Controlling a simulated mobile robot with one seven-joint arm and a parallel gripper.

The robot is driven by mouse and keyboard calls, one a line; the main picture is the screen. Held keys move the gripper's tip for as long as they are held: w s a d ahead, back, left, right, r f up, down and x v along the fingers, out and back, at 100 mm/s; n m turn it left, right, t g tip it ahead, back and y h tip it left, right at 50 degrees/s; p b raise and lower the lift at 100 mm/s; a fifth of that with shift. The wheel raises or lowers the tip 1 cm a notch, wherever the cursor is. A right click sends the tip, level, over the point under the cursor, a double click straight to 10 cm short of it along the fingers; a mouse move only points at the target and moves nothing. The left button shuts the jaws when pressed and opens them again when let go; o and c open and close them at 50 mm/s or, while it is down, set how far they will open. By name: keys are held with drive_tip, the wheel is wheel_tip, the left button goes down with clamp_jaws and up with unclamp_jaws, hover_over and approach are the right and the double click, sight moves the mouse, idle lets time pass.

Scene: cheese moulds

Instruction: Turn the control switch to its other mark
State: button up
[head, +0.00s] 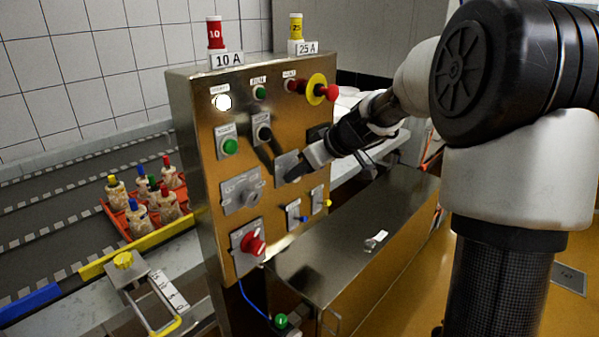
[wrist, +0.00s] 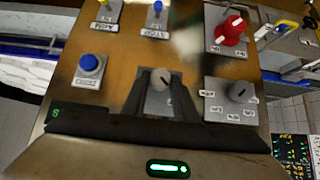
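The control switch looks to be a grey knob (wrist: 161,82) on a light plate (wrist: 158,108) of the metal panel, seen in the wrist view. My gripper (wrist: 160,74) has one dark finger on each side of this knob, and the fingers look apart. I cannot tell whether either finger touches it. In the head view my gripper (head: 296,172) is at the same plate (head: 284,162) and hides the knob. The marks beside the knob are hidden or too small to read.
Close by are a grey knob (head: 252,198), a black knob (head: 264,133), a red rotary switch (head: 254,244), a blue toggle (head: 303,218) and a yellow toggle (head: 327,203). A metal box (head: 345,250) juts out below.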

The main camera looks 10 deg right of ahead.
drive_tip(key=shift+d, duration=0.1)
drive_tip(key=shift+w+d+f+m+g+y+p, duration=0.25)
drive_tip(key=shift+m+g+y+p, duration=0.4)
drive_tip(key=shift+m+y, duration=1.15)
drive_tip(key=shift+w+d+f+m+g+y+p, duration=0.15)
drive_tip(key=shift+f+m+g+y+p, duration=0.6)
drive_tip(key=shift+y, duration=1.65)
drive_tip(key=shift+w+d+r+m+g+y+p, duration=0.1)
drive_tip(key=shift+d+m+g+y+p, duration=0.2)
drive_tip(key=shift+m+g+y, duration=1.15)
drive_tip(key=shift+m+t+y, duration=0.6)
drive_tip(key=shift+t+y, duration=0.05)
drive_tip(key=shift+y, duration=0.1)
drive_tip(key=shift+a, duration=0.1)
drive_tip(key=o, duration=1)
